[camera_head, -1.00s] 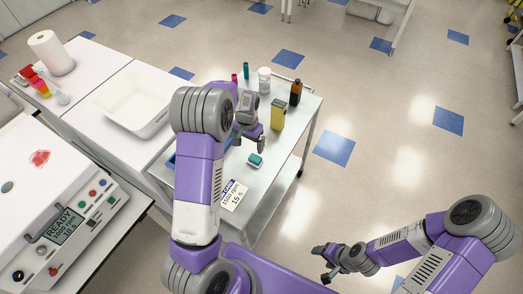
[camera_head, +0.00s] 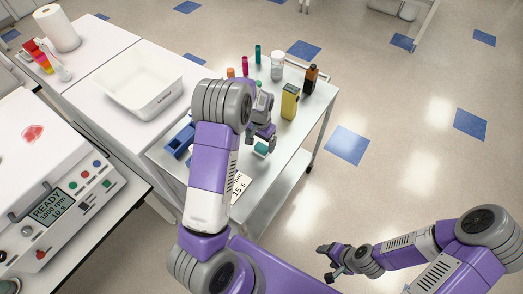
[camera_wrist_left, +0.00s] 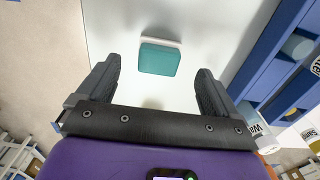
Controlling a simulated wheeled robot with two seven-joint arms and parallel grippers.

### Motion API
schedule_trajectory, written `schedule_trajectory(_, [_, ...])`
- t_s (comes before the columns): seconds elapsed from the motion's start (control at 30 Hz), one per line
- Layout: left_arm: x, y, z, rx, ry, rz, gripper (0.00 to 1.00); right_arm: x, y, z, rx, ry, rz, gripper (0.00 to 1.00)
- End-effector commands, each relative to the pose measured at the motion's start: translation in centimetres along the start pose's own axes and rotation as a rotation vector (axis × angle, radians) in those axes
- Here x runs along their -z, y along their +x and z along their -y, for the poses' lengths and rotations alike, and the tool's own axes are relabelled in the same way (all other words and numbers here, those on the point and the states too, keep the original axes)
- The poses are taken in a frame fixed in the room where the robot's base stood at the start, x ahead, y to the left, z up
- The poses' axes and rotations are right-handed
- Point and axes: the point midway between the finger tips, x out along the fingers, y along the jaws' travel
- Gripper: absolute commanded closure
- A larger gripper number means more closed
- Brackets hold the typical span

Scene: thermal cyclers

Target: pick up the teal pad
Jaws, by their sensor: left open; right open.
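The teal pad (camera_head: 261,149) lies on the white cart top (camera_head: 290,140), just below my left gripper (camera_head: 262,137) in the head view. In the left wrist view the teal pad (camera_wrist_left: 160,59) has a pale edge along its far side. It sits ahead of and between the two open fingers of my left gripper (camera_wrist_left: 155,85), not touching either. My right gripper (camera_head: 328,262) is open, out over the floor at the lower right, away from the cart.
A blue rack (camera_head: 180,141) stands left of my left arm. A yellow box (camera_head: 290,102), a brown bottle (camera_head: 310,79) and a white-lidded jar (camera_head: 277,66) stand at the cart's back. A card (camera_head: 241,184) lies in front. A white tub (camera_head: 136,84) is on the left bench.

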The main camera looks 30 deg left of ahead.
Motion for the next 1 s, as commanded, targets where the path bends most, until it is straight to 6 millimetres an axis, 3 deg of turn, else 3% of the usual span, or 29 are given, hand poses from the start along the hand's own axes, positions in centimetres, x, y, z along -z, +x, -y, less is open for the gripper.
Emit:
schedule_trajectory(0.3, [-0.2, 4.5, -0.1, 0.000, 0.000, 0.002, 0.06, 0.0, 0.0, 0.0, 0.000, 0.000, 0.000, 0.36])
schedule_trajectory(0.6, [-0.2, 4.9, -0.1, 0.000, 0.000, 0.000, 0.06, 0.0, 0.0, 0.0, 0.000, 0.000, 0.000, 0.36])
schedule_trajectory(1.0, [-0.2, 4.9, -0.1, 0.001, 0.000, 0.000, 0.66, 0.0, 0.0, 0.0, 0.000, 0.000, 0.000, 0.36])
